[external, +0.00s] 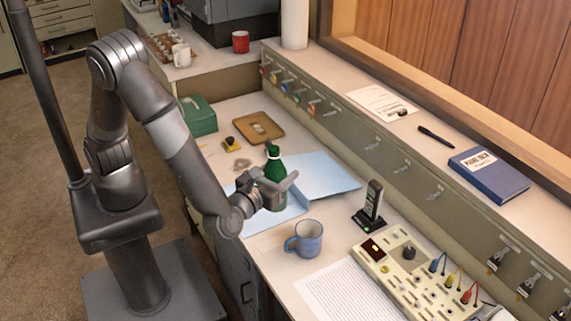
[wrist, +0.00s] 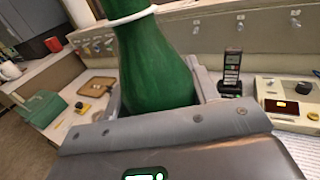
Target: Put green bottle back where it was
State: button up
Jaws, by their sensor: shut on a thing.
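The green bottle (external: 274,166) is upright in my gripper (external: 274,189), above the light blue open folder (external: 322,172) on the desk. My gripper is shut on the bottle. In the wrist view the bottle (wrist: 153,62) fills the middle, with a white ring around its neck; its lower part is hidden behind the gripper. In the external view the jaws cover part of its body, and I cannot tell whether its base touches the folder.
A blue mug (external: 305,240) stands just right of and nearer than the gripper. A black handset (external: 372,203) and a beige control panel (external: 410,262) are farther right. A green box (external: 199,117), brown tray (external: 259,128) and yellow-black object (external: 231,144) lie behind. A stain marks bare desk by the tray.

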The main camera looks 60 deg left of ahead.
jog(key=s+d+m+h, duration=0.3)
jog(key=d+h, duration=0.1)
jog(key=d, duration=0.5)
jog(key=s+d+m+t+h, duration=0.1)
jog(key=s+d+m+h, duration=0.2)
jog(key=d, duration=0.6)
jog(key=s+d+m+h, duration=0.25)
jog(key=d+h, duration=0.25)
jog(key=d, duration=0.3)
jog(key=shift+n, duration=0.35)
jog(key=shift+w+a+f, duration=0.15)
jog(key=shift+w+f, duration=1.8)
jog(key=shift+f, duration=0.7)
jog(key=shift+w+a+f, duration=0.2)
jog(key=shift+w+f, duration=1.75)
jog(key=shift+f, duration=0.7)
jog(key=shift+w+a+f, duration=0.15)
jog(key=shift+w+f, duration=1.8)
jog(key=shift+f, duration=0.7)
jog(key=shift+f, duration=0.15)
jog(key=o, duration=1.1)
